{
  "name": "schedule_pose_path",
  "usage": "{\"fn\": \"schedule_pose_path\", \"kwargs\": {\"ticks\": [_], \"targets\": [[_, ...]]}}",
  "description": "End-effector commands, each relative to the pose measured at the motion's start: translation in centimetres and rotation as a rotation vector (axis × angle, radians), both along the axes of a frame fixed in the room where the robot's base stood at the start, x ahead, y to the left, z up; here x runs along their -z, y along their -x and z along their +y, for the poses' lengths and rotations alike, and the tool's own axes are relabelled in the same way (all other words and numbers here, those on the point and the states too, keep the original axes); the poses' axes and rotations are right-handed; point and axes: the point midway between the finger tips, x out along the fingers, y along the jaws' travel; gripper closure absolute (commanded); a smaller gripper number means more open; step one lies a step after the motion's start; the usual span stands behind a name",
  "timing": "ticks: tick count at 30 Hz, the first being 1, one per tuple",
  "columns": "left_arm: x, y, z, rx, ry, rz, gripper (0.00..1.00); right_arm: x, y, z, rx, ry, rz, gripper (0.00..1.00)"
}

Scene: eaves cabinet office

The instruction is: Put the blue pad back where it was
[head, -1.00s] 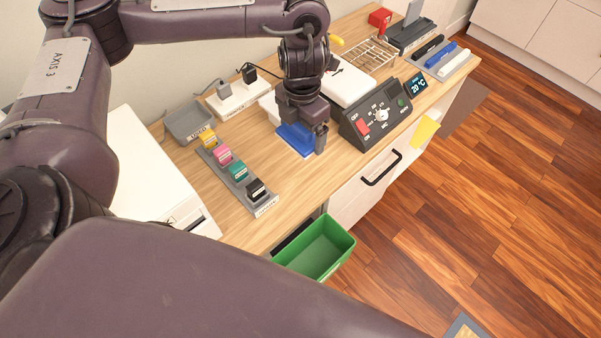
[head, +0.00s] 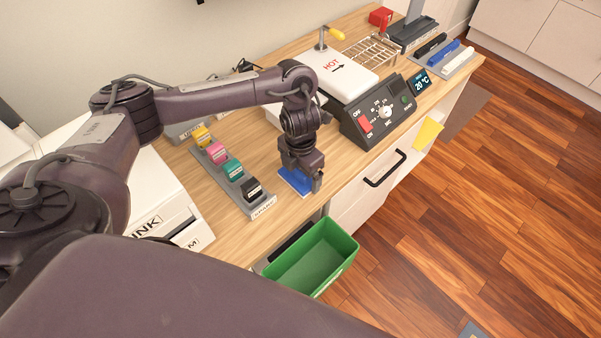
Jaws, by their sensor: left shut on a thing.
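The blue pad (head: 294,181) is low over the wooden desk, right of the stamp rack, near the front edge. My left gripper (head: 301,184) points down and is shut on the blue pad, hiding part of it. I cannot tell whether the pad touches the desk. My right gripper is not in view.
The stamp rack (head: 264,208) holds several coloured stamps just left of the pad. A black control box (head: 372,112) and a white hot press (head: 335,72) stand to the right. A green bin (head: 315,262) sits below the front edge. Some desk between rack and control box is clear.

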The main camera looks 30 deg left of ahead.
Motion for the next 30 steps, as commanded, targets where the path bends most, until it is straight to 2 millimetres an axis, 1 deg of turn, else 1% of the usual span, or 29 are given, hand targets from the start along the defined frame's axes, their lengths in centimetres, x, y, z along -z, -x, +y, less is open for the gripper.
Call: {"fn": "schedule_pose_path", "kwargs": {"ticks": [7, 11, 12, 14, 21, 23, 26, 30], "targets": [[0.0, 0.0, 0.0, 0.0, -0.001, -0.001, 0.31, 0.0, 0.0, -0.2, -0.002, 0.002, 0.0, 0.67], [0.5, 0.0, 0.0, 0.0, -0.001, -0.001, 0.31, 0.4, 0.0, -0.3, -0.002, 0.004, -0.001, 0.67], [0.4, 0.0, 0.0, 0.0, -0.001, -0.001, 0.07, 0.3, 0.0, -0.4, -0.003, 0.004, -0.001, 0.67], [0.3, 0.0, 0.0, 0.0, -0.001, -0.001, 0.0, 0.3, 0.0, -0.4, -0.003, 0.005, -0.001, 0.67], [0.2, 0.0, 0.0, 0.0, -0.001, -0.001, 0.0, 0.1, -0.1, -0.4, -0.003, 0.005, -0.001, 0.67], [-0.2, -0.1, 0.0, 0.0, -0.001, -0.001, 0.0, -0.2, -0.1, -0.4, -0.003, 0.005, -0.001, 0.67], [-1.6, -0.2, 0.0, 0.002, -0.001, -0.007, 0.0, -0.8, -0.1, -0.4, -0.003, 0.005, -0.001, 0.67], [-4.6, -0.3, 0.1, 0.002, -0.002, -0.008, 0.0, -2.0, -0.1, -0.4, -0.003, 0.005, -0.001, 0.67]]}}
